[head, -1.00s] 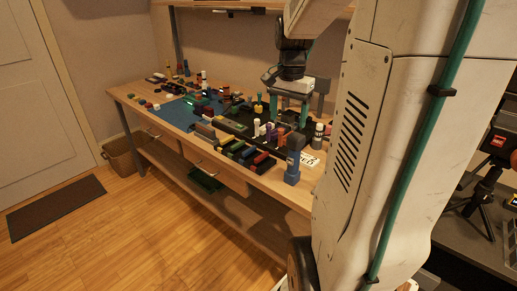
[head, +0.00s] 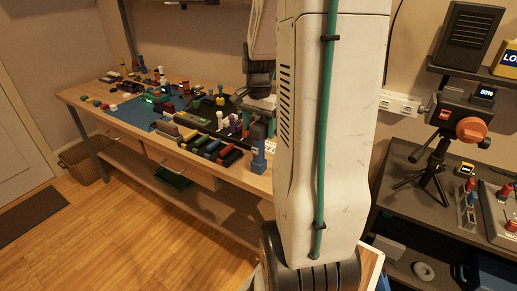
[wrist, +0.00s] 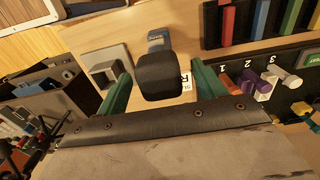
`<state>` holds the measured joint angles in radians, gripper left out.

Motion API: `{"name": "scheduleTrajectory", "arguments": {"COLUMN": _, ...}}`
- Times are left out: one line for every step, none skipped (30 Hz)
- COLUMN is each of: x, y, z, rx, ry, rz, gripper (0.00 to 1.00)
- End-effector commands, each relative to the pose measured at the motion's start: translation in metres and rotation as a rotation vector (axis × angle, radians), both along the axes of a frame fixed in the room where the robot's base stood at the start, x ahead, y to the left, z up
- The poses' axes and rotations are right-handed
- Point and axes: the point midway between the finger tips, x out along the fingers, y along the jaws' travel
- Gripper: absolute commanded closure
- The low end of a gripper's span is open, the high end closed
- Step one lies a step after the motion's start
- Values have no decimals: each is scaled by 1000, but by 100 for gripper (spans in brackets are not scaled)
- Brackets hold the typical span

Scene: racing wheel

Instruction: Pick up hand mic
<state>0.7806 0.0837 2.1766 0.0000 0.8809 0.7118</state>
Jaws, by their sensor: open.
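A dark, rounded block-like head (wrist: 160,76) on a blue body (wrist: 158,38) shows in the wrist view, and I take it to be the hand mic. In the head view the blue upright item (head: 258,157) with a dark top stands at the bench's near right corner. My gripper (wrist: 161,84) has its two green fingers apart, one on each side of the dark head in the picture. I cannot tell how far below the fingers it lies. In the head view my arm hides most of the gripper.
The wooden bench (head: 85,93) carries a blue mat (head: 138,112) and several coloured items. Numbered coloured pegs (wrist: 248,84) stand right of the gripper in the wrist view, and a grey block (wrist: 108,64) stands left. A tripod device (head: 462,118) is on the grey side table.

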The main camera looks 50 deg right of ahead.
Motion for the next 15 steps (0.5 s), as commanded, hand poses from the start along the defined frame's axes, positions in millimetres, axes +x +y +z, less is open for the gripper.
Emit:
{"name": "scheduleTrajectory", "arguments": {"x": 0, "y": 0, "z": 0, "rx": 0, "ry": 0, "rz": 0, "gripper": 31}}
{"name": "scheduleTrajectory", "arguments": {"x": 0, "y": 0, "z": 0, "rx": 0, "ry": 0, "rz": 0, "gripper": 31}}
{"name": "scheduleTrajectory", "arguments": {"x": 0, "y": 0, "z": 0, "rx": 0, "ry": 0, "rz": 0, "gripper": 39}}
{"name": "scheduleTrajectory", "arguments": {"x": 0, "y": 0, "z": 0, "rx": 0, "ry": 0, "rz": 0, "gripper": 48}}
{"name": "scheduleTrajectory", "arguments": {"x": 0, "y": 0, "z": 0, "rx": 0, "ry": 0, "rz": 0, "gripper": 56}}
{"name": "scheduleTrajectory", "arguments": {"x": 0, "y": 0, "z": 0, "rx": 0, "ry": 0, "rz": 0, "gripper": 67}}
{"name": "scheduleTrajectory", "arguments": {"x": 0, "y": 0, "z": 0, "rx": 0, "ry": 0, "rz": 0, "gripper": 75}}
{"name": "scheduleTrajectory", "arguments": {"x": 0, "y": 0, "z": 0, "rx": 0, "ry": 0, "rz": 0, "gripper": 84}}
{"name": "scheduleTrajectory", "arguments": {"x": 0, "y": 0, "z": 1, "rx": 0, "ry": 0, "rz": 0, "gripper": 95}}
{"name": "scheduleTrajectory", "arguments": {"x": 0, "y": 0, "z": 1, "rx": 0, "ry": 0, "rz": 0, "gripper": 99}}
{"name": "scheduleTrajectory", "arguments": {"x": 0, "y": 0, "z": 1, "rx": 0, "ry": 0, "rz": 0, "gripper": 99}}
{"name": "scheduleTrajectory", "arguments": {"x": 0, "y": 0, "z": 1, "rx": 0, "ry": 0, "rz": 0, "gripper": 99}}
{"name": "scheduleTrajectory", "arguments": {"x": 0, "y": 0, "z": 1, "rx": 0, "ry": 0, "rz": 0, "gripper": 99}}
{"name": "scheduleTrajectory", "arguments": {"x": 0, "y": 0, "z": 1, "rx": 0, "ry": 0, "rz": 0, "gripper": 99}}
{"name": "scheduleTrajectory", "arguments": {"x": 0, "y": 0, "z": 1, "rx": 0, "ry": 0, "rz": 0, "gripper": 99}}
